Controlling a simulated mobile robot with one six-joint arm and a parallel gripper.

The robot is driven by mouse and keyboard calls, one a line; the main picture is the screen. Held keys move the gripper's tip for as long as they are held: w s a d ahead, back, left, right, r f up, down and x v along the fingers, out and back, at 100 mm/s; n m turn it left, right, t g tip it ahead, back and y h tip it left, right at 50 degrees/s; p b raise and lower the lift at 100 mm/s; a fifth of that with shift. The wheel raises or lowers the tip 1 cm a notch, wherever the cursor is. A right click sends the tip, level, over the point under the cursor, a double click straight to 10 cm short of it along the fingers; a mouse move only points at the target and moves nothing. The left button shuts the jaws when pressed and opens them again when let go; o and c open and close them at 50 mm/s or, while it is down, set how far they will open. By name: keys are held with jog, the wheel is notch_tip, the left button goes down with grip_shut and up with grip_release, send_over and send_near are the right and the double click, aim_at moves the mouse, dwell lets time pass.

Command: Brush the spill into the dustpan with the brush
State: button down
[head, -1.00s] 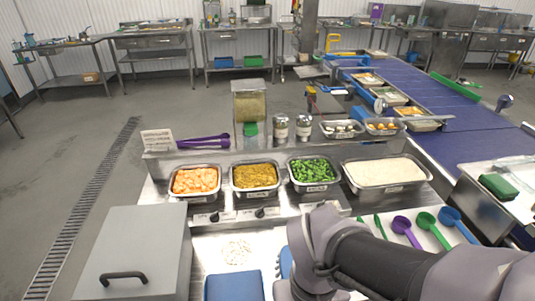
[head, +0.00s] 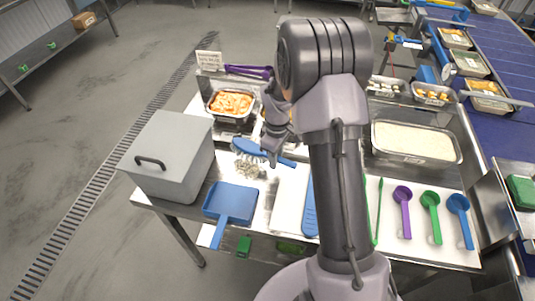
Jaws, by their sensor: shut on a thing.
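My gripper (head: 271,148) is shut on the blue brush (head: 249,147), whose handle sticks out to the right. The brush's pale bristles point down at the spill. The spill (head: 246,169), a small patch of pale grains, lies on the steel counter under and just in front of the brush head; part of it is hidden, and I cannot tell whether the bristles touch it. The blue dustpan (head: 231,202) lies flat on the counter nearer the front, below the spill in the picture, with its handle over the front edge.
A grey lidded box (head: 170,155) stands left of the dustpan. A white board (head: 290,205) with a blue utensil (head: 309,212) lies right of it. Purple, green and blue scoops (head: 402,208) lie further right. Food pans, including a rice pan (head: 414,143), stand behind.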

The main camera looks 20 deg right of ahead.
aim_at(270, 192)
notch_tip(270, 192, down, 5)
jog(key=b, duration=0.3)
jog(key=shift+r, duration=0.1)
jog(key=s+a, duration=0.1)
jog(key=s, duration=0.1)
jog(key=s+a+b, duration=0.1)
jog(key=s+a, duration=0.1)
jog(key=s+a+b, duration=0.1)
jog(key=s, duration=0.1)
jog(key=shift+a+r, duration=0.3)
notch_tip(270, 192, up, 4)
jog(key=p, duration=0.3)
jog(key=shift+s, duration=0.1)
jog(key=shift+r+p, duration=0.4)
jog(key=shift+p, duration=0.05)
jog(key=shift+d, duration=0.1)
